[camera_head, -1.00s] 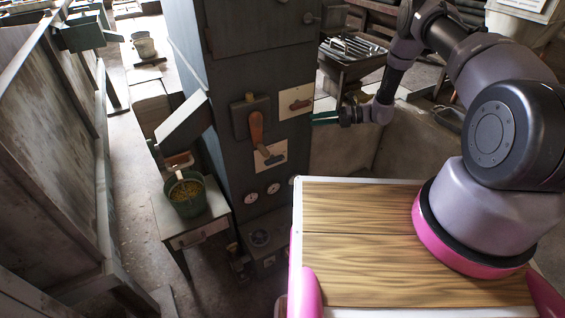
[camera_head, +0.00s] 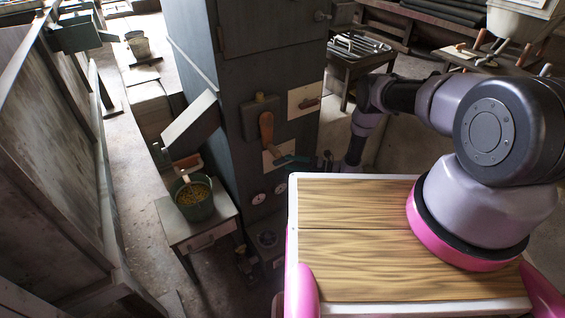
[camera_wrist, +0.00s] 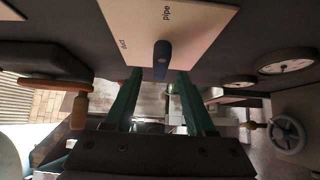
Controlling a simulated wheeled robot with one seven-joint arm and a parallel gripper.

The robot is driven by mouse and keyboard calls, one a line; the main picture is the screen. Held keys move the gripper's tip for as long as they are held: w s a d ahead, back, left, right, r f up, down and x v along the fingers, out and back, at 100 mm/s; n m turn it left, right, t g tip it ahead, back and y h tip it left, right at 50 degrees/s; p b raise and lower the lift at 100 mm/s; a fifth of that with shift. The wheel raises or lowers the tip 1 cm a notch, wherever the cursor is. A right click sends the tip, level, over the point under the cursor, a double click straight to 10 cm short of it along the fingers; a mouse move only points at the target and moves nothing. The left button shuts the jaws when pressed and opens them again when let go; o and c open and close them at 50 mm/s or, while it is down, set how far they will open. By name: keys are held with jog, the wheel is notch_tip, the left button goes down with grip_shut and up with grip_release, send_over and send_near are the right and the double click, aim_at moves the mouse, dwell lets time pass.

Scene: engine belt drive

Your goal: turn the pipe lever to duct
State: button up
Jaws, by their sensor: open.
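The pipe lever (camera_wrist: 162,56) is a short dark blue-grey handle on a pale plate (camera_wrist: 193,24) in the wrist view. I see no clear contact. In the head view my gripper (camera_head: 288,160) is at the lower pale plate (camera_head: 271,156) on the dark cabinet and hides most of the lever there.
A second plate with a small lever (camera_head: 308,103) is above. Gauges (camera_head: 259,198) sit below. A bucket (camera_head: 194,200) stands on a side table.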

aim_at(284, 162)
jog(key=shift+w+a, duration=0.2)
jog(key=shift+a, duration=0.75)
jog(key=shift+w+a, duration=0.15)
jog(key=shift+a, duration=0.8)
grip_shut()
